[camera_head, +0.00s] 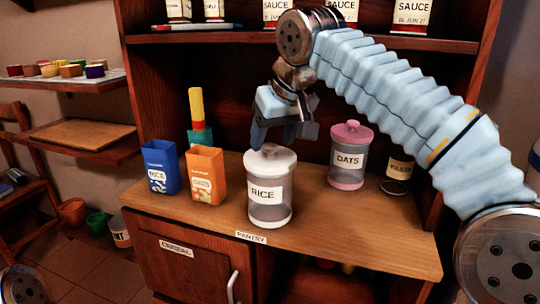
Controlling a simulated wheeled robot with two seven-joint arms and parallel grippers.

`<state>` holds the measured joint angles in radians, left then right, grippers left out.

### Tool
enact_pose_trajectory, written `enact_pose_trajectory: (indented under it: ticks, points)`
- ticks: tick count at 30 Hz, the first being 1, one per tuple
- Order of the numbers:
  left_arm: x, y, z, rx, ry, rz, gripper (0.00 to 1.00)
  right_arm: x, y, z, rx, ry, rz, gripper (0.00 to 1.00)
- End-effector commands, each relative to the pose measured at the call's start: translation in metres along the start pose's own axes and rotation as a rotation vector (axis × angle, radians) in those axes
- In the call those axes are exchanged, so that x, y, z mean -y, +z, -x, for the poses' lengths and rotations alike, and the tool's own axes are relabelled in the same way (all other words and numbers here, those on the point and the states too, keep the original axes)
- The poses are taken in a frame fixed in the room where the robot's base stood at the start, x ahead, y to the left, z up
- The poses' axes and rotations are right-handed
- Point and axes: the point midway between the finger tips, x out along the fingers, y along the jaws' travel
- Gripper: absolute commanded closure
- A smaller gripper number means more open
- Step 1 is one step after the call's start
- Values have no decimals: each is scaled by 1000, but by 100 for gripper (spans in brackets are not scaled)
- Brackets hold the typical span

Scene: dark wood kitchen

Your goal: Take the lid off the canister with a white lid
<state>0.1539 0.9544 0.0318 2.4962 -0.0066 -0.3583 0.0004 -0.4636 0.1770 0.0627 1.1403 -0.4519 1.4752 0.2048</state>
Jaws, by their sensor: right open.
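The canister with a white lid (268,208), labelled RICE, stands upright on the wooden counter. Its white lid (270,158) with a round knob sits on top. My right gripper (282,138) is open and points down just above the lid, with its fingers around or just behind the knob. I cannot tell whether it touches the lid. The gripper hides part of the counter's back wall. My left gripper is out of view.
A pink-lidded OATS canister (348,160) and a jar (398,176) stand to the right. A blue box (161,168) and an orange box (206,178) stand to the left. A shelf with sauce cans (412,14) is above. The counter's front right (350,230) is clear.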

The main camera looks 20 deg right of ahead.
Motion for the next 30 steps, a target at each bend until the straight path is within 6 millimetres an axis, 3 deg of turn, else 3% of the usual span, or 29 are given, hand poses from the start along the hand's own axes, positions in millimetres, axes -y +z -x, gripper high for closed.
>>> enact_pose_trajectory:
  ticks: [4,11,23,30]
  points:
    - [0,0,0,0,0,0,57,0,0,-16,1,0,1,37]
    - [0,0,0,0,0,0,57,0,0,-18,-1,0,1,37]
    - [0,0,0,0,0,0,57,1,0,-18,-1,0,1,97]
    - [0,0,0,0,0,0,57,1,0,-18,-1,0,1,97]
